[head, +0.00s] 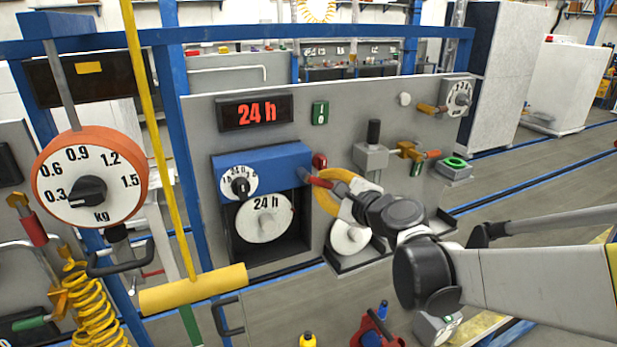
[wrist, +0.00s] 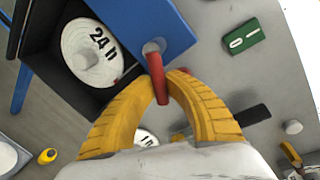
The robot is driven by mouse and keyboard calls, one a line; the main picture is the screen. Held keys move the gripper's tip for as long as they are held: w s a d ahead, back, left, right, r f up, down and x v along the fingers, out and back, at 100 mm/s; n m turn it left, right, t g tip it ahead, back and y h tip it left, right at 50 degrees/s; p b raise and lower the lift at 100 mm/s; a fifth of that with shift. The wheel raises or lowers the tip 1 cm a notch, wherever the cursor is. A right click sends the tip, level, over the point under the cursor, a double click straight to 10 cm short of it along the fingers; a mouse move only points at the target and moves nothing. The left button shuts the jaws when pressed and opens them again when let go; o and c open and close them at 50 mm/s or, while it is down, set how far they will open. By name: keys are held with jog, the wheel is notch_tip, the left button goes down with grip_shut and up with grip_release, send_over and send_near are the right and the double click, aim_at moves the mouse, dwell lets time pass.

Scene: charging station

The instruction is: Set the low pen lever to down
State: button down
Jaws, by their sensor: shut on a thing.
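A red lever (head: 320,182) sticks out from the right side of a blue box (head: 262,165) with a 24 h dial. No readable label names it as the low pen lever. My gripper (head: 335,186) reaches it from the right, its yellow fingers closed around the lever. In the wrist view, the lever (wrist: 157,75) runs from a grey round pivot (wrist: 152,48) on the blue box (wrist: 160,22) down between the fingertips of my gripper (wrist: 166,88). The fingers hide part of the lever's end.
A green switch (head: 320,112) and a grey block with a black upright handle (head: 371,157) are on the grey panel. An orange-handled valve (head: 408,150) is to their right. A yellow T-bar (head: 193,290) hangs at the left front, beside a weight dial (head: 90,168).

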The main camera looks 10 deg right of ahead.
jog(key=shift+s+a+f+m+b, duration=0.1)
jog(key=shift+a+f+m+b, duration=0.25)
jog(key=shift+m, duration=0.45)
jog(key=shift+d+y, duration=0.1)
jog(key=shift+y, duration=0.2)
jog(key=c, duration=1.4)
grip_release()
jog(key=shift+s, duration=0.1)
jog(key=v, duration=1.2)
jog(key=shift+f, duration=0.1)
